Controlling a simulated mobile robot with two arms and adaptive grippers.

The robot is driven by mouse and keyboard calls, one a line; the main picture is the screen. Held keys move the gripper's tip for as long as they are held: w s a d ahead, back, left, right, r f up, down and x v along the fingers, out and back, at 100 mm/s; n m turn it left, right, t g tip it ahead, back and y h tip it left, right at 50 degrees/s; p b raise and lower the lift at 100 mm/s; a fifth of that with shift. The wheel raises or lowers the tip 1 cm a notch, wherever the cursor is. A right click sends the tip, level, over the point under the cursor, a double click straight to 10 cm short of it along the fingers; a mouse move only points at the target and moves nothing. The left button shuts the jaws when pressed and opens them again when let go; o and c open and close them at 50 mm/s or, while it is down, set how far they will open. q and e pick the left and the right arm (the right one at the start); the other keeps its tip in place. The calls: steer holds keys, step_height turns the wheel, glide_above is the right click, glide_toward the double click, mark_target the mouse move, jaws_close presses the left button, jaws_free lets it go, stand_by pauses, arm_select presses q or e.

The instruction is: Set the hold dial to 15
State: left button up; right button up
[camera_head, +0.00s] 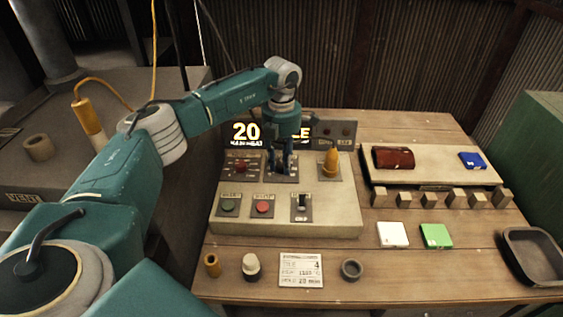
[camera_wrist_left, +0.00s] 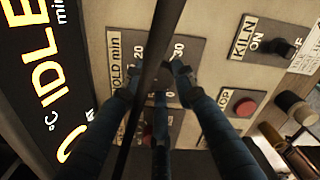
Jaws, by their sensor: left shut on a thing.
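The hold dial's grey plate (camera_wrist_left: 195,50) shows in the left wrist view, with "HOLD min" and the marks 20, 30 and 0 readable. In the head view the dial plate (camera_head: 292,175) is at the back middle of the control panel (camera_head: 340,215). My left gripper (camera_head: 279,170) points down over it, its fingers shut around the dial knob. In the wrist view the gripper (camera_wrist_left: 157,85) and a dark bar in front cover the knob, so its pointer cannot be read. The display (camera_head: 246,133) shows a lit 20 and part of "IDLE". My right gripper is not in view.
The panel also has a kiln switch (camera_head: 302,203), a red button (camera_head: 262,207), a green button (camera_head: 229,205) and an orange lever or knob (camera_head: 330,162). A paper card (camera_head: 301,270) lies in front. A dark tray (camera_head: 535,255) stands at the right.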

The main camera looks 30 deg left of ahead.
mark_target(282, 164)
arm_select(q)
steer(key=shift+w+r, duration=0.15)
steer(key=shift+r, duration=0.05)
steer(key=o, duration=1.1)
steer(key=shift+o, duration=0.3)
step_height(282, 164, up, 12)
